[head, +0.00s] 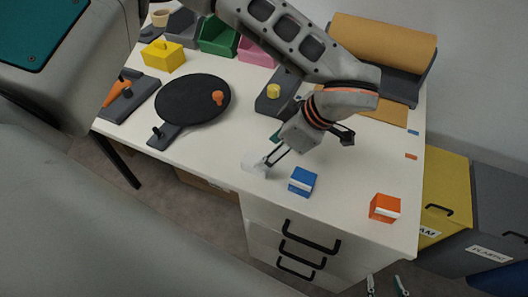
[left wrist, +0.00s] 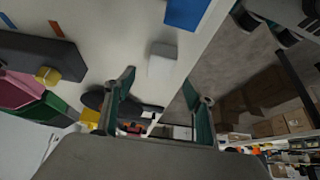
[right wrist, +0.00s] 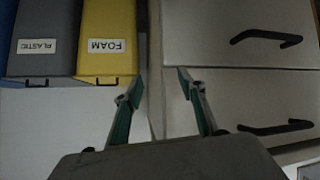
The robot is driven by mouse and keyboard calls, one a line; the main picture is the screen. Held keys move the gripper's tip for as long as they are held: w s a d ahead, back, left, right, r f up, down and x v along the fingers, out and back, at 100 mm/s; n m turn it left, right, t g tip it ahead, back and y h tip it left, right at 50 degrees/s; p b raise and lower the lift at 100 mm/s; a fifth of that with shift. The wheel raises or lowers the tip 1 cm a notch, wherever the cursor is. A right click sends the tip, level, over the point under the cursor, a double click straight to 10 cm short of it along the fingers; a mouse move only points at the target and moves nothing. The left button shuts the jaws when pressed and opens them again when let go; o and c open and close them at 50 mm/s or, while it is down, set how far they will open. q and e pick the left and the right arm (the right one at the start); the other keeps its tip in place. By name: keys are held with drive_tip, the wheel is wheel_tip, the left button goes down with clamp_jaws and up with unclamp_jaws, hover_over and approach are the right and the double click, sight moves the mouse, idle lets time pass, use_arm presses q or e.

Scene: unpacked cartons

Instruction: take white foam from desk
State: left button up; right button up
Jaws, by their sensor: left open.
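The white foam (head: 254,164) is a small pale block on the white desk (head: 345,195), near its front edge. It also shows in the left wrist view (left wrist: 162,60), just beyond my fingertips and roughly centred between them. My left gripper (head: 271,151) is open and empty, low over the desk beside the foam; I cannot tell whether a finger touches it. My right gripper (head: 387,285) is open and empty, below desk height in front of the drawers; its open fingers show in the right wrist view (right wrist: 160,76).
A blue box (head: 302,181) stands just right of the foam, and an orange box (head: 385,208) further right. A black round fixture (head: 192,99) lies to the left. Coloured bins (head: 219,37) line the back. A yellow FOAM bin (head: 446,180) and grey PLASTIC bin (head: 497,205) stand right of the desk.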

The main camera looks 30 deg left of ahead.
sight(257, 160)
use_arm(q)
drive_tip(key=shift+s+a+f, duration=0.2)
drive_tip(key=shift+a+f, duration=0.15)
drive_tip(key=shift+f, duration=0.2)
drive_tip(key=shift+s+a+f, duration=0.2)
drive_tip(key=shift+a+f, duration=0.15)
drive_tip(key=shift+f, duration=0.2)
drive_tip(key=x, duration=0.3)
drive_tip(key=shift+w+a+f, duration=0.15)
drive_tip(key=shift+w+f, duration=0.05)
drive_tip(key=shift+f, duration=0.05)
drive_tip(key=shift+a+f, duration=0.3)
drive_tip(key=shift+f, duration=0.15)
drive_tip(key=c, duration=0.9)
use_arm(e)
drive_tip(key=shift+s+f, duration=0.25)
drive_tip(key=shift+s, duration=0.1)
